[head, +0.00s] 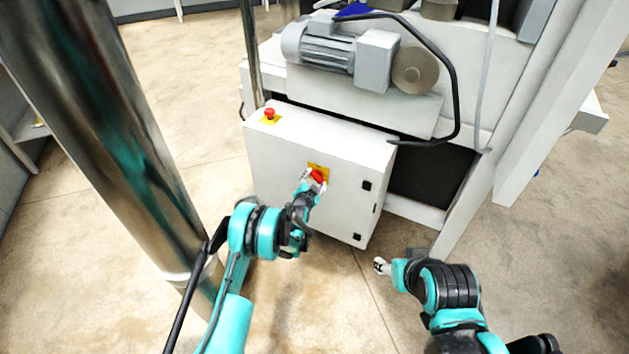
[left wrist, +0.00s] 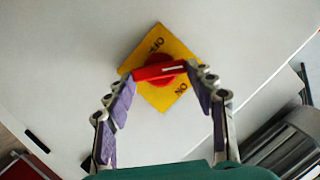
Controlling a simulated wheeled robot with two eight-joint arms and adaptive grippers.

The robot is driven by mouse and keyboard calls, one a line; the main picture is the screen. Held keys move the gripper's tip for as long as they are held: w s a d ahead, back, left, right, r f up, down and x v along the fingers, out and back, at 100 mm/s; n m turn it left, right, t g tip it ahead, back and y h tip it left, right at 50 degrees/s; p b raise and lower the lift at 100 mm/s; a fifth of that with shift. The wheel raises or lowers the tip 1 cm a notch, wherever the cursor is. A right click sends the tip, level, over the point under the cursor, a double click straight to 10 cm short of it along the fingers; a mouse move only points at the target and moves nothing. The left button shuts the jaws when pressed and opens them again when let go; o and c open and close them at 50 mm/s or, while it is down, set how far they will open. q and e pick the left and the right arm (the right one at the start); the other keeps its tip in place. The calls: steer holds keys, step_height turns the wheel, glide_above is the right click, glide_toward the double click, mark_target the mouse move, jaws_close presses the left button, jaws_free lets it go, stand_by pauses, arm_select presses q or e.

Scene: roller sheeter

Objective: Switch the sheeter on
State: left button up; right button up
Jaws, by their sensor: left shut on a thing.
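The sheeter's white control box (head: 345,205) has a red rotary switch (head: 318,175) on a yellow plate (head: 319,167) on its front face. My left gripper (head: 313,181) is shut on the red switch. In the left wrist view the switch handle (left wrist: 160,70) lies nearly level between the two fingertips, with a white mark toward its right end.
A red emergency button (head: 269,113) on a yellow base sits on top of the box. A grey motor (head: 335,50) stands above it, with a black cable (head: 455,90) looping down at the right. A shiny metal column stands at the left. Open floor lies in front.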

arm_select(q)
steer(key=o, duration=1.2)
steer(key=shift+c, duration=0.2)
steer(key=v, duration=0.7)
steer(key=shift+s, duration=0.2)
